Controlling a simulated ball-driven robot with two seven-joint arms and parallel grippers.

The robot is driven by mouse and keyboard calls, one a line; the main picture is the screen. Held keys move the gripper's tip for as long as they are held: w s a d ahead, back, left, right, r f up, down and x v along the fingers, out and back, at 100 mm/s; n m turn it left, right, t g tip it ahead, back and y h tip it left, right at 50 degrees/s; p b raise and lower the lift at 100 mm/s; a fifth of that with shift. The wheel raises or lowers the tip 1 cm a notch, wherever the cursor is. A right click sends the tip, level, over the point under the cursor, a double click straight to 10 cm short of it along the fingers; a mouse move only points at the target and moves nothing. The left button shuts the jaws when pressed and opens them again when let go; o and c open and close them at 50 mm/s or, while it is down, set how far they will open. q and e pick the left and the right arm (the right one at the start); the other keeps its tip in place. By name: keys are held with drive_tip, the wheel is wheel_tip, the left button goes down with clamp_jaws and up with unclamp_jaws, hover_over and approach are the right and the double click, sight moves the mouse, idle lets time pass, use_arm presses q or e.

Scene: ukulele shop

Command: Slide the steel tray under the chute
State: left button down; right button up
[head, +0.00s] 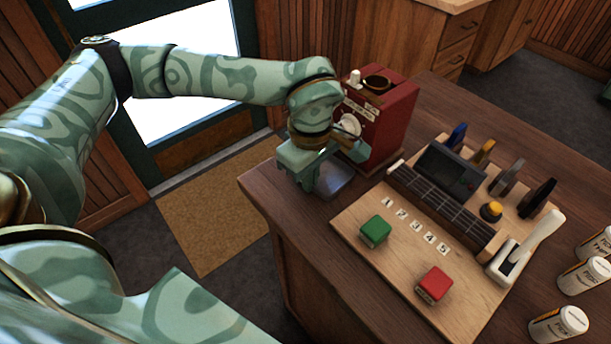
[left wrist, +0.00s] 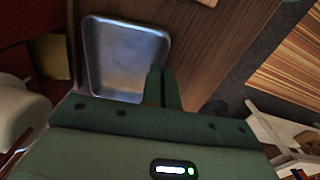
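The steel tray (head: 338,183) lies on the wooden counter in front of the red machine (head: 390,125), partly hidden by my left gripper (head: 312,178). In the left wrist view the shallow, empty tray (left wrist: 125,50) fills the upper left. There the fingers of my left gripper (left wrist: 162,85) are close together at the tray's right rim, one on the inner side and one outside, so they look shut on it. A pale round part (head: 349,126) shows on the machine's front; I cannot clearly make out the chute. My right gripper is out of view.
A wooden board (head: 390,270) right of the tray carries a green block (head: 375,231), a red block (head: 434,284), a fretboard piece (head: 440,205) and a dark screen (head: 450,170). White jars (head: 560,325) stand at the far right. The counter's left edge is close to the tray.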

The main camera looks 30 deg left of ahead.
use_arm(q)
drive_tip(key=shift+w+d, duration=0.15)
drive_tip(key=shift+w, duration=0.5)
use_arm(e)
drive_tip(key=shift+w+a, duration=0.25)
use_arm(q)
drive_tip(key=shift+s, duration=0.1)
drive_tip(key=c, duration=1.6)
unclamp_jaws()
drive_tip(key=shift+r, duration=0.1)
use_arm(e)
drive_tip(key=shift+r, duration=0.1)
